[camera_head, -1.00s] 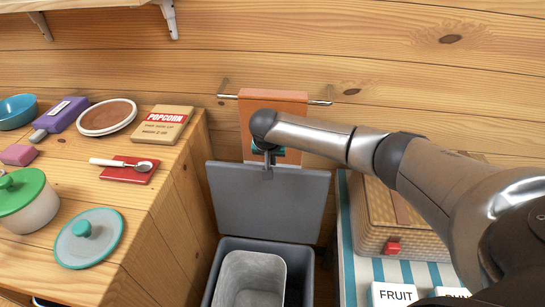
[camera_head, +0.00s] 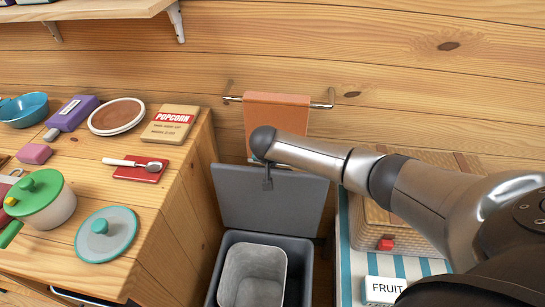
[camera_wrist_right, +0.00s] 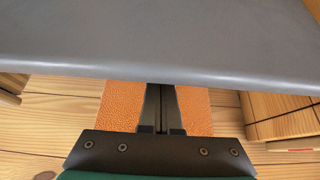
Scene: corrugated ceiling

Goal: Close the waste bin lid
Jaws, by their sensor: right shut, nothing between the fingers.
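The waste bin (camera_head: 306,262) is a dark grey box with a lighter grey inner bucket (camera_head: 252,276), standing between the wooden counter and the striped surface. Its grey lid (camera_head: 270,205) stands raised and open behind the bin. My right gripper (camera_head: 267,182) is at the lid's top edge, with the arm reaching in from the right. In the right wrist view, the lid (camera_wrist_right: 160,45) fills the upper part. There the right gripper (camera_wrist_right: 161,90) is shut and empty, its fingertips at or under the lid's edge; I cannot tell whether they touch. My left gripper is not in view.
An orange towel (camera_head: 275,115) hangs on a wall rail (camera_head: 322,104) behind the lid. The wooden counter (camera_head: 160,215) at left holds a pot, a pot lid and a popcorn box. A wicker box (camera_head: 375,222) and a FRUIT block (camera_head: 383,289) sit at right.

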